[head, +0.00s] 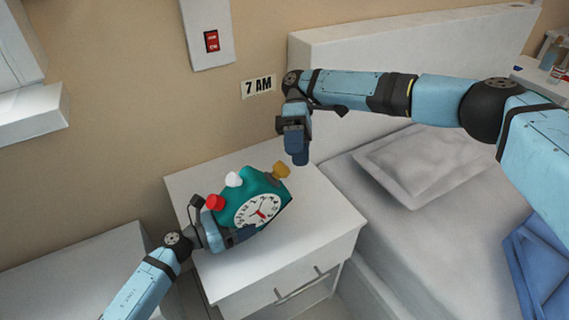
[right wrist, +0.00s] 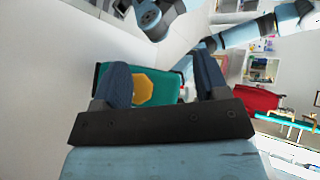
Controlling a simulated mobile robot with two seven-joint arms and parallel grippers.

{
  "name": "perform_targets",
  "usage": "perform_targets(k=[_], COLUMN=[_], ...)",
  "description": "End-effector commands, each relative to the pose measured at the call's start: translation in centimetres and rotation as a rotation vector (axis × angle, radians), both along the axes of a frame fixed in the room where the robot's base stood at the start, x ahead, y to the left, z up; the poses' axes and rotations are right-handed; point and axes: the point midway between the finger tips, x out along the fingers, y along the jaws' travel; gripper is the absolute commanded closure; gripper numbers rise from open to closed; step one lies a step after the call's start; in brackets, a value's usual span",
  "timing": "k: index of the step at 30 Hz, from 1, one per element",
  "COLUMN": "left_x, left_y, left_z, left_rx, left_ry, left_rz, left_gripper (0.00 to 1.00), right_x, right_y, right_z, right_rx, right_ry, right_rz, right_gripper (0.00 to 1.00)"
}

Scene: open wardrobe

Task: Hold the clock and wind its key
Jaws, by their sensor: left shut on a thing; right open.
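A teal alarm clock (head: 256,190) with a white dial, a red knob, a white knob and a yellow key (head: 282,170) is tilted above the white nightstand. My left gripper (head: 228,234) is shut on the clock at its lower left side. The dial is hidden in that view.
The white nightstand (head: 325,232) stands below the clock. A bed with a grey pillow (head: 420,165) is on the right. A red switch (head: 211,40) and a "7 AM" sign (head: 258,87) are on the wall. The nightstand's front top is clear.

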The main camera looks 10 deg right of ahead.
Motion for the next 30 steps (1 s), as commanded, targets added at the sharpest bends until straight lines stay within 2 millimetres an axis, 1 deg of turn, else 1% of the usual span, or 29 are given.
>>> perform_targets(k=[1, 4, 8, 12, 15, 18, 21, 23, 26, 30], left_x=[0.1, 0.1, 0.1, 0.1, 0.1, 0.1, 0.1, 0.1, 0.1, 0.0], left_y=[0.0, 0.0, 0.0, 0.0, 0.0, 0.0, 0.0, 0.0, 0.0, 0.0], left_z=[0.2, 0.2, 0.2, 0.2, 0.2, 0.2, 0.2, 0.2, 0.2, 0.2], left_rx=[-0.002, -0.002, -0.002, -0.002, -0.002, -0.002, -0.002, -0.002, -0.002, -0.002], left_ry=[-0.002, -0.002, -0.002, -0.002, -0.002, -0.002, -0.002, -0.002, -0.002, -0.002], left_rz=[0.0, 0.0, 0.0, 0.0, 0.0, 0.0, 0.0, 0.0, 0.0, 0.0], left_gripper=[0.43, 0.43, 0.43, 0.43, 0.43, 0.43, 0.43, 0.43, 0.43, 0.43], right_x=[-0.4, -0.9, -1.0, -0.5, 0.0, 0.4, 0.7, 0.7, 0.8, 0.7], right_y=[-0.7, -1.4, -1.5, -1.4, -1.8, -2.2, -2.5, -2.5, -2.0, -0.9], right_z=[-0.5, -0.9, -0.5, 1.5, 3.3, 4.6, 5.4, 5.4, 4.6, 2.3], right_rx=[0.052, 0.195, 0.416, 0.613, 0.695, 0.734, 0.75, 0.754, 0.755, 0.755], right_ry=[-0.058, -0.232, -0.514, -0.819, -1.001, -1.129, -1.201, -1.219, -1.227, -1.223], right_rz=[0.035, 0.135, 0.285, 0.436, 0.525, 0.59, 0.629, 0.639, 0.644, 0.642], right_gripper=[0.33, 0.33, 0.33, 0.33, 0.33, 0.33, 0.33, 0.33, 0.33, 0.33])
